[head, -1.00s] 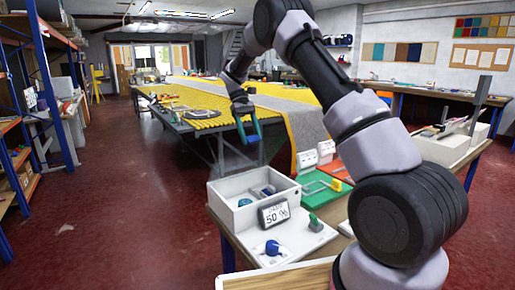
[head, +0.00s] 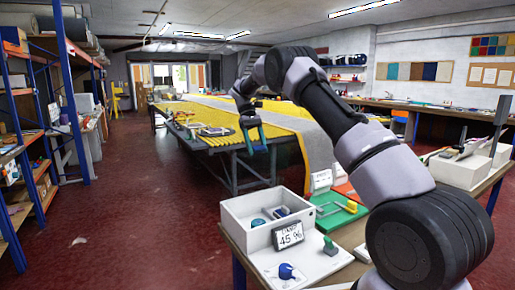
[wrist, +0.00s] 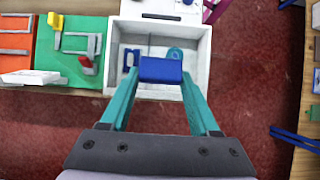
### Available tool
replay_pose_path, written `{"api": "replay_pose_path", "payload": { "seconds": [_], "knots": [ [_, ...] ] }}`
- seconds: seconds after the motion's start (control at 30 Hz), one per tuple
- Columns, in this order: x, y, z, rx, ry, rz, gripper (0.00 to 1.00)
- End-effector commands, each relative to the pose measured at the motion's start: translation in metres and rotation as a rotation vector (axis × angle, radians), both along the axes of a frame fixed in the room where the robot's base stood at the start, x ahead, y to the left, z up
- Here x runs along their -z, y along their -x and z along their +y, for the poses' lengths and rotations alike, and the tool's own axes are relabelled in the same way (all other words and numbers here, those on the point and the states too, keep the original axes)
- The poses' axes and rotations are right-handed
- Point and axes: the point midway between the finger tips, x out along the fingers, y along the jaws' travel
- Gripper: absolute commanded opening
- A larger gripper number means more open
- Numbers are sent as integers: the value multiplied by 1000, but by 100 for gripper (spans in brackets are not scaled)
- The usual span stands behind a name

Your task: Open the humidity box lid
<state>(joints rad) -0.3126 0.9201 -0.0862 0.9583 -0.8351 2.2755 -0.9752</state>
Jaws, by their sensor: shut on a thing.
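The white humidity box (head: 232,229) stands on the near bench with its top open, seen from above in the wrist view (wrist: 203,60). Blue and teal items (head: 259,221) lie inside. A display (head: 288,235) leaning on its front seems to read 45 %. My gripper (head: 254,140) is high above and beyond the box in the head view. Its teal fingers are shut on a dark blue block (wrist: 160,70), probably the lid's handle. A clear lid panel below it cannot be made out. The block hides part of the box interior in the wrist view.
A white board with a blue knob (head: 287,271) and a green piece (head: 330,246) lies before the box. A green board (head: 335,211) with a yellow-handled clamp lies beside it. A long table with yellow cloth (head: 215,130) stands behind.

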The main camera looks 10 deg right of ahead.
Motion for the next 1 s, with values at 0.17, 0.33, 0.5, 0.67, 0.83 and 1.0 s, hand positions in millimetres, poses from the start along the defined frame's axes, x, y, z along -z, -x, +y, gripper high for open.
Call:
{"api": "replay_pose_path", "payload": {
  "seconds": [0.17,0.33,0.5,0.67,0.83,1.0],
  "knots": [
    [3,0,0,-3,0,3,92],
    [2,0,0,-2,1,2,92],
    [-1,0,0,-1,1,1,92],
    [-19,0,0,-1,0,-1,92],
    [-55,0,1,0,1,-4,92],
    [-82,0,0,-2,2,1,92]
  ]
}}
